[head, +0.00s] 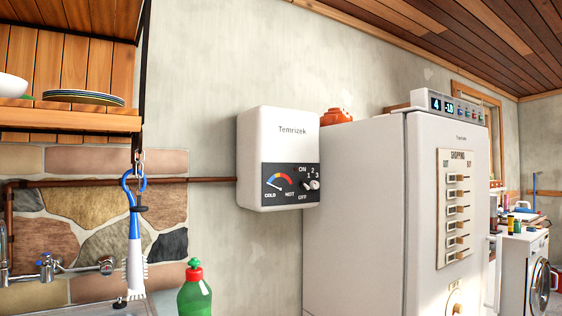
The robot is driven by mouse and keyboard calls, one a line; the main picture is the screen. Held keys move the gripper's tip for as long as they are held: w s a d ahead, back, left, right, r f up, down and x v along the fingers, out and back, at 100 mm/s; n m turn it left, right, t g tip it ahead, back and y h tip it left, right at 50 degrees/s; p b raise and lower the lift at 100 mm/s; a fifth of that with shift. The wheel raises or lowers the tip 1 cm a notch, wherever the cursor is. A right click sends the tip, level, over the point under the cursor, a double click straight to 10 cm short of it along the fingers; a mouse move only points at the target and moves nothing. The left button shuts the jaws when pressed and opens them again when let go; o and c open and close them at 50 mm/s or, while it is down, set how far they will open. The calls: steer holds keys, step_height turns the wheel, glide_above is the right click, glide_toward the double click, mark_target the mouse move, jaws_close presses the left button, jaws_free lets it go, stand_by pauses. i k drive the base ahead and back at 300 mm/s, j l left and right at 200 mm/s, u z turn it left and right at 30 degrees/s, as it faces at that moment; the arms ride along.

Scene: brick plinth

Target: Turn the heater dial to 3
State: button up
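The heater (277,128) is a white wall-mounted box marked "Temrizek", in the middle of the head view. Its lower front has a dark panel. The heater dial (313,185) is a small white knob at the panel's right side, with ON above, 1, 2, 3 around its upper right and OFF below. It is too small to tell exactly where the dial points. Left of it is a gauge (279,181) with a blue-to-red arc from COLD to HOT; its needle leans toward COLD. My gripper is not in view.
A white fridge (355,210) stands close to the heater's right, with an orange pot (336,116) on top. A blue-and-white brush (135,245) hangs at left below a wooden shelf (70,118). A green bottle (195,297) stands below the heater, left. A copper pipe (205,180) meets the heater.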

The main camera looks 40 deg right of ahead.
mark_target(314, 185)
steer(key=z, duration=1.25)
